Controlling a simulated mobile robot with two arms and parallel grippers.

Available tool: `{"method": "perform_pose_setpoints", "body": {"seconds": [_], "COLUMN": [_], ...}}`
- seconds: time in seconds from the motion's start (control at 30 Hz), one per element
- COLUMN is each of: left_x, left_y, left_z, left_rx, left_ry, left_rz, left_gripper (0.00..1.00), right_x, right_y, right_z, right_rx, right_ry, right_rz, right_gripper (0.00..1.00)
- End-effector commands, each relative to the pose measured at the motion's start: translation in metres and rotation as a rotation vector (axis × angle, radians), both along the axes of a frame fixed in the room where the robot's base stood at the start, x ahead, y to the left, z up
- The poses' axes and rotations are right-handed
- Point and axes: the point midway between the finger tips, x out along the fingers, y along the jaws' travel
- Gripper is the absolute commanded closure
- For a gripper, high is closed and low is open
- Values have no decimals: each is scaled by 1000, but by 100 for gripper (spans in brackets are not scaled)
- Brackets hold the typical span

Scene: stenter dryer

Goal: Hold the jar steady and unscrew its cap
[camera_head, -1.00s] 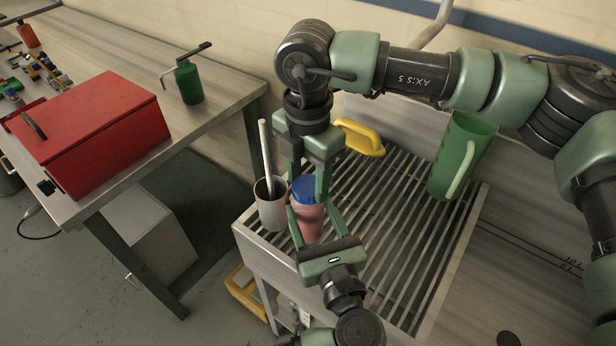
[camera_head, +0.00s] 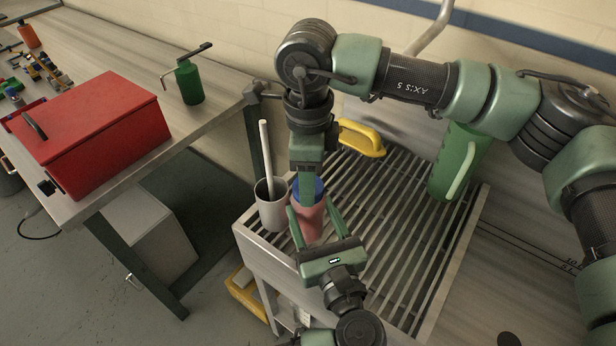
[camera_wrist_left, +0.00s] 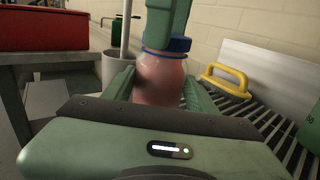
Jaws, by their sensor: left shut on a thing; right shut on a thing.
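The pink jar (camera_head: 311,226) stands upright on the slatted metal rack, with its blue cap (camera_wrist_left: 181,44) on top. My left gripper (camera_head: 313,211) is shut on the jar's body from the front, one finger on each side. My right gripper (camera_head: 307,188) points down from above and is shut on the blue cap. Its fingers hide much of the cap in the head view. In the left wrist view the pink jar (camera_wrist_left: 160,82) sits between my left fingers, and a right finger covers part of the cap. I cannot tell whether the cap has loosened.
A grey cup (camera_head: 271,212) with a white rod stands close left of the jar. A yellow-handled tool (camera_head: 362,138) and a green jug (camera_head: 455,165) are behind on the rack (camera_head: 400,235). A red box (camera_head: 95,135) and green bottle (camera_head: 189,84) stand on the left bench.

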Motion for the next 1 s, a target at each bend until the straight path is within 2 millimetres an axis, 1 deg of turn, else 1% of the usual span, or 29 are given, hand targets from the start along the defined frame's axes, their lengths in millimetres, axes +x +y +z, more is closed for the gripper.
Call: {"method": "perform_pose_setpoints", "body": {"seconds": [0.1, 0.8, 0.9, 1.0], "left_x": [0, 0, 0, 0], "left_y": [0, 0, 0, 0], "left_z": [-1, -1, -1, -1], "left_rx": [0, 0, 0, 0], "left_ry": [2, 2, 2, 2], "left_rz": [-1, 0, 0, 0], "left_gripper": [100, 100, 100, 100], "right_x": [-1, 0, 0, 0], "right_y": [1, -1, -1, -1], "right_z": [0, 1, 1, 1], "right_rx": [2, 0, 0, 0], "right_ry": [1, 1, 0, 0], "right_rz": [265, 1851, 2030, 2148], "right_gripper": [99, 99, 99, 99]}}
